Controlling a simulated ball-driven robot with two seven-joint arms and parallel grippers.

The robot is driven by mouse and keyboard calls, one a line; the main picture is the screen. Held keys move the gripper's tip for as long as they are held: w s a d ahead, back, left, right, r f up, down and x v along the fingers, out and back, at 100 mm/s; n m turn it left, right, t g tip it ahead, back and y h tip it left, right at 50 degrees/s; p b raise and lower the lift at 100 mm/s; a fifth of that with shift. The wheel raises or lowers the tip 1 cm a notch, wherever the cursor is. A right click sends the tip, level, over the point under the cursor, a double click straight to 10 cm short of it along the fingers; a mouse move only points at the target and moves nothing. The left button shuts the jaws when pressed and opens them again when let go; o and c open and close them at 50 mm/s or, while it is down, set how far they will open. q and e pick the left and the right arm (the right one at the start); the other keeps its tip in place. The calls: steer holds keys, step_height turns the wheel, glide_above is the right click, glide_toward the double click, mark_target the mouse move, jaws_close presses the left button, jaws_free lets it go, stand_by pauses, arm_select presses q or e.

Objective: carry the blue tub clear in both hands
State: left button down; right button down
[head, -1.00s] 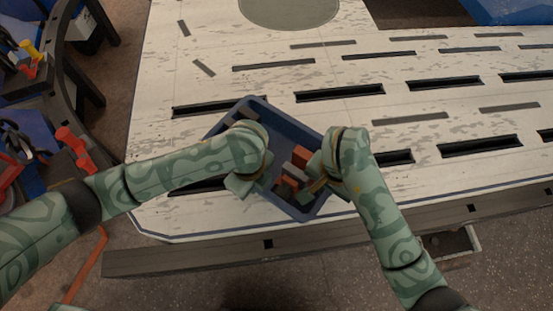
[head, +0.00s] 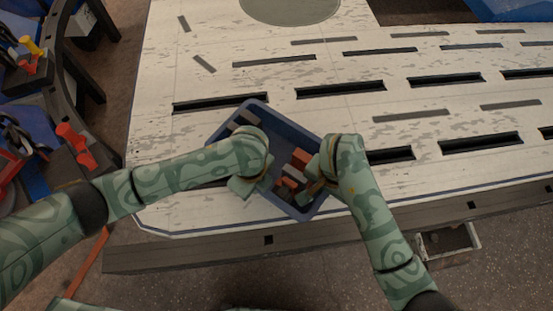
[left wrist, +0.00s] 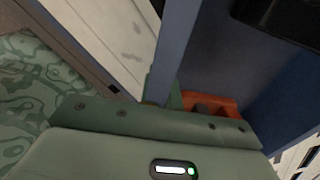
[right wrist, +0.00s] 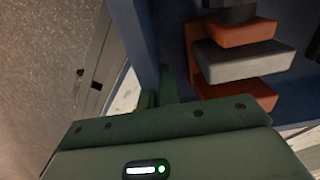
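The blue tub (head: 288,125) is over the near edge of the white slotted bench top, turned at an angle. Several orange and grey blocks (head: 295,168) lie in it. My left gripper (head: 257,188) is at its near left side and my right gripper (head: 319,184) at its right side. In the left wrist view the tub's wall (left wrist: 176,45) runs down between the fingers. In the right wrist view the wall (right wrist: 143,40) does the same. Both grippers look shut on the wall, though the fingertips are mostly hidden. I cannot tell whether the tub's underside touches the bench.
The bench top (head: 420,75) has several dark slots and is clear around the tub. A round grey patch (head: 290,8) is at its far side. Red clamps (head: 75,145) and a dark curved frame stand at the left. A small open drawer (head: 450,242) sticks out below the front edge.

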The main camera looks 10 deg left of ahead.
arm_select(q)
steer(key=shift+w+a+f, duration=0.1)
steer(key=shift+a+f, duration=0.25)
steer(key=shift+f, duration=0.05)
arm_select(e)
steer(key=shift+w+d+f, duration=0.15)
steer(key=shift+d+f, duration=0.15)
steer(key=shift+f, duration=0.05)
arm_select(q)
steer(key=c, duration=1.6)
jaws_free()
steer(key=shift+c, duration=0.2)
arm_select(e)
steer(key=c, duration=1.6)
jaws_free()
steer(key=shift+c, duration=0.2)
arm_select(q)
steer(key=shift+d, duration=0.15)
arm_select(e)
steer(key=shift+a, duration=0.1)
arm_select(q)
steer(key=shift+d, duration=0.1)
arm_select(e)
steer(key=shift+a, duration=0.1)
arm_select(q)
steer(key=shift+r, duration=0.1)
